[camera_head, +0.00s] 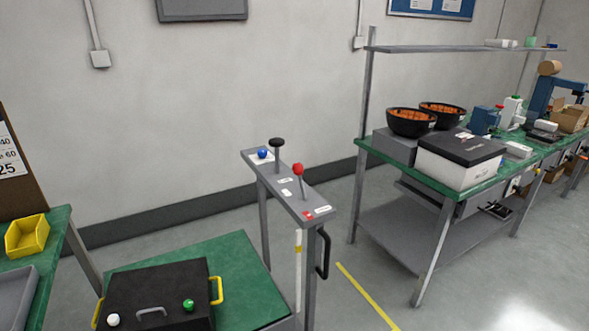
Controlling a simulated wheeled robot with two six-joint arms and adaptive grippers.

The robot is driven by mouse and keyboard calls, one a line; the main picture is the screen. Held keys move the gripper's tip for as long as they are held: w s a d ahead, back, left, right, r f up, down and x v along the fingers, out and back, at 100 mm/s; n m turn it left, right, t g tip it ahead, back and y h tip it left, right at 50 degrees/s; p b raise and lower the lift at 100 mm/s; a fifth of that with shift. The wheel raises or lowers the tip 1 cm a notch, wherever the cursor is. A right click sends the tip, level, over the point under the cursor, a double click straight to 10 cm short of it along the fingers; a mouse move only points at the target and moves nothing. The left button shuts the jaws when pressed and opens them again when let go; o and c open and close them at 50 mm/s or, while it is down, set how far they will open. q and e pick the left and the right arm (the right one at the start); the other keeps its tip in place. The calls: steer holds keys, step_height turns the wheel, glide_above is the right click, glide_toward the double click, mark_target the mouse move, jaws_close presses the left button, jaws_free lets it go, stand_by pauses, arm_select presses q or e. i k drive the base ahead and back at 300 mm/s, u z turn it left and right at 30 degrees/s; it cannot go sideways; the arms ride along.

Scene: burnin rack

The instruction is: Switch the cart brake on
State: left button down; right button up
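A cart with a green top (240,262) stands at the lower middle. A narrow grey control panel (270,172) is raised on posts at its right side. On the panel are a blue ball knob (262,153), a black-knobbed lever (277,143) standing upright, and a red-knobbed lever (298,170) that looks nearly upright. A small red item (308,215) sits near the panel's front end. The small white labels are too small to read, so I cannot tell which control is the brake. Neither of my grippers is in view.
A black case (160,290) with yellow side handles lies on the cart. A black handle (323,254) hangs at the panel's front end. A yellow bin (27,236) is on a green table at left. A workbench (440,192) stands right; open floor lies between.

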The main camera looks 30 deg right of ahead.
mark_target(297, 168)
steer(key=k, duration=0.6)
steer(key=z, duration=0.95)
steer(key=i, duration=1.7)
steer(key=u, duration=0.8)
